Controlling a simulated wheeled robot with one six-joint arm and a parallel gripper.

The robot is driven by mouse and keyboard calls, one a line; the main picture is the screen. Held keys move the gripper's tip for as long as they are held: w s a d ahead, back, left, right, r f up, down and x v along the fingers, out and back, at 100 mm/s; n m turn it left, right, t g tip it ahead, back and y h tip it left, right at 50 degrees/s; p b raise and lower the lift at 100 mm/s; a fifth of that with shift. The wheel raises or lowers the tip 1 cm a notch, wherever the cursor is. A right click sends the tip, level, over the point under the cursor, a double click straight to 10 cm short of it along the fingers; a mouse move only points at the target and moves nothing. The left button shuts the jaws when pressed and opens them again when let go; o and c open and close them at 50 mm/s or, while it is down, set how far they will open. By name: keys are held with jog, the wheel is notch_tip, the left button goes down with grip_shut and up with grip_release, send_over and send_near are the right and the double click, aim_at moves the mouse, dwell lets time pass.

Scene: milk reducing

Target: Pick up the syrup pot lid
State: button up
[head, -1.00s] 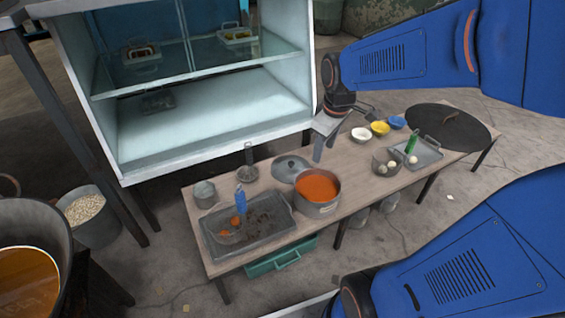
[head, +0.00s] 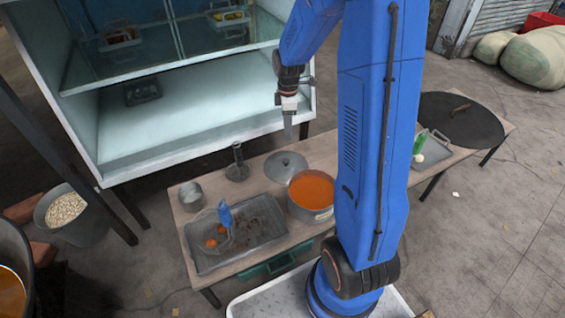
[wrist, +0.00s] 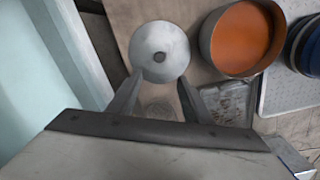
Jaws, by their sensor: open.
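The syrup pot lid (head: 286,167) is a round grey metal disc with a small knob. It lies on the wooden table beside the syrup pot (head: 311,192), which is full of orange liquid. My gripper (head: 288,134) is above the lid, pointing down, with nothing in it. In the wrist view the lid (wrist: 160,40) shows just beyond the open fingertips (wrist: 158,80), its knob about centred between them. The pot (wrist: 216,45) is to the lid's right there. The height of the fingertips over the lid is hard to tell.
A glass-fronted cabinet (head: 200,125) stands close behind the table. A grey tray (head: 264,240) with a blue-handled tool, a small pot (head: 191,196) and an upright-handled tool (head: 237,168) are left of the lid. A large dark round lid (head: 470,120) lies at the right.

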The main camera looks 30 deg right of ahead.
aim_at(286, 160)
notch_tip(286, 160, down, 17)
jog(key=shift+w+a+f, duration=0.1)
jog(key=shift+f, duration=0.1)
dwell(0.7)
grip_shut()
